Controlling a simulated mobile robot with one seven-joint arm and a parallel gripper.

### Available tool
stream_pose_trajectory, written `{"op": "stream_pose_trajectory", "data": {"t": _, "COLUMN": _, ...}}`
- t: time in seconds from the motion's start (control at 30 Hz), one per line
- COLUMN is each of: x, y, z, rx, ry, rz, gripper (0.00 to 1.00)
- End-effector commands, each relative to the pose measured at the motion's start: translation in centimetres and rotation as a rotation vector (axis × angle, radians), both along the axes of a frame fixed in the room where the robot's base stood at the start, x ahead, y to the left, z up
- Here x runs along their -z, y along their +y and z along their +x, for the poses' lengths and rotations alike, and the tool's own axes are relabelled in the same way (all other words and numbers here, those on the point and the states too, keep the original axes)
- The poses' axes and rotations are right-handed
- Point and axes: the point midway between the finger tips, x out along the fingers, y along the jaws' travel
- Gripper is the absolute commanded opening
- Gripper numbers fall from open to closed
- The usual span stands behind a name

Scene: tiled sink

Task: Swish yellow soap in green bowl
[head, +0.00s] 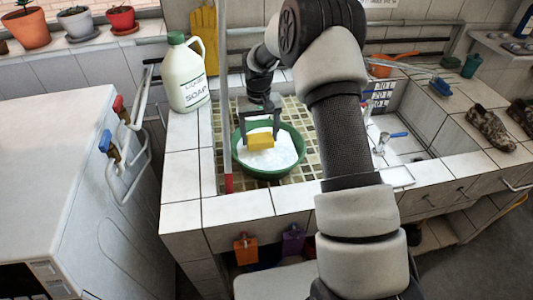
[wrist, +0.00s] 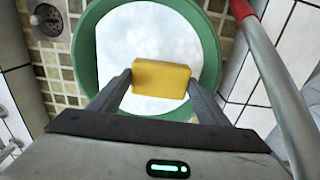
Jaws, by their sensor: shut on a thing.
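The yellow soap (head: 261,142) is a small block held between the fingers of my gripper (head: 259,131). The green bowl (head: 298,135) stands in the tiled sink and holds a white, foamy-looking filling. In the head view the soap is over the middle of the bowl. In the wrist view my gripper (wrist: 160,86) is shut on the soap (wrist: 161,78), with a finger at each end. The bowl's green rim (wrist: 86,55) surrounds the soap there. I cannot tell whether the soap touches the white filling.
A white liquid soap jug (head: 187,80) stands on the counter left of the sink. A drain (wrist: 46,20) shows beside the bowl. Yellow gloves (head: 203,33) hang behind.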

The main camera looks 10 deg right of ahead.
Motion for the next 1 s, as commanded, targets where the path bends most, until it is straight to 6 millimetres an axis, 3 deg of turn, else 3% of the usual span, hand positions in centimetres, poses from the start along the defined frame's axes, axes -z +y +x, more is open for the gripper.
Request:
{"op": "stream_pose_trajectory", "data": {"t": 0.53, "x": -5.2, "y": 0.0, "z": 0.1, "rx": 0.000, "ry": -0.002, "rz": 0.001, "gripper": 0.43}}
{"op": "stream_pose_trajectory", "data": {"t": 1.0, "x": -5.4, "y": 0.0, "z": 0.0, "rx": 0.000, "ry": -0.001, "rz": 0.000, "gripper": 0.43}}
